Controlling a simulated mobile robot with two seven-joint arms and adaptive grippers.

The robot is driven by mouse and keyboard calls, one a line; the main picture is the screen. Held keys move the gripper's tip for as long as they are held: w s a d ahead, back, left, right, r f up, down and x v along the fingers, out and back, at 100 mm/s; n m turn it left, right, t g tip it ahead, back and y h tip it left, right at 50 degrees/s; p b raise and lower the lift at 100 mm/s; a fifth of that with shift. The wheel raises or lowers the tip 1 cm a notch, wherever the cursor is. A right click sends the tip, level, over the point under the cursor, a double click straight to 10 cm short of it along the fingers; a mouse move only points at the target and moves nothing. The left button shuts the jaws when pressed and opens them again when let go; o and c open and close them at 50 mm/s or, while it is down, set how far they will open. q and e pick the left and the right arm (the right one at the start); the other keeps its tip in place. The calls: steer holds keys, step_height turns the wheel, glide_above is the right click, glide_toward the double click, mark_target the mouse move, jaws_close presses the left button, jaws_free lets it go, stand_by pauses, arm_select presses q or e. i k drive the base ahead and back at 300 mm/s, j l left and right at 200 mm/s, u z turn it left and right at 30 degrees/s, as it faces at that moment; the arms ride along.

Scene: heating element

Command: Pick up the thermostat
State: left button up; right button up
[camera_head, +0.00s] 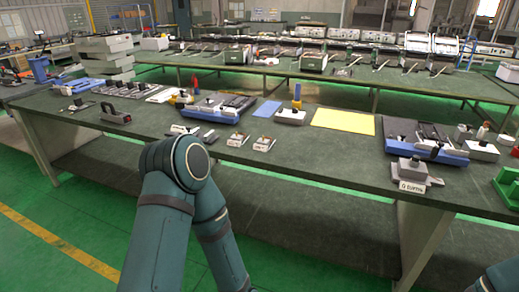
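I cannot tell for certain which item is the thermostat. Two small white-and-brown boxed parts, a left one (238,139) and a right one (264,144), sit near the front edge of the dark green workbench (330,155). A grey block-shaped device labelled "G turns" (411,174) sits at the front right of the bench. My bent arm rises in front of the bench at left of centre, and both its ends run out of the bottom of the picture. A bit of my other arm shows at the bottom right corner. Neither gripper is in view.
Blue trays with dark parts (217,105) and (427,141), a yellow sheet (343,121), a blue sheet (267,108) and a black-handled grey tool (116,114) lie on the bench. A green bin (508,187) is at the right edge. Another bench stands behind.

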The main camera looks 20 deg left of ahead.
mark_target(236, 141)
steer(key=i+j+z, duration=0.15)
steer(key=j, duration=0.3)
steer(key=i+j+z, duration=0.15)
steer(key=j, duration=0.3)
steer(key=i+j+z, duration=0.15)
steer(key=j, duration=0.3)
steer(key=i+j+z, duration=0.15)
steer(key=j, duration=0.35)
steer(key=i+j+z, duration=0.15)
steer(key=j, duration=0.35)
steer(key=j+z, duration=0.15)
steer(key=j, duration=0.35)
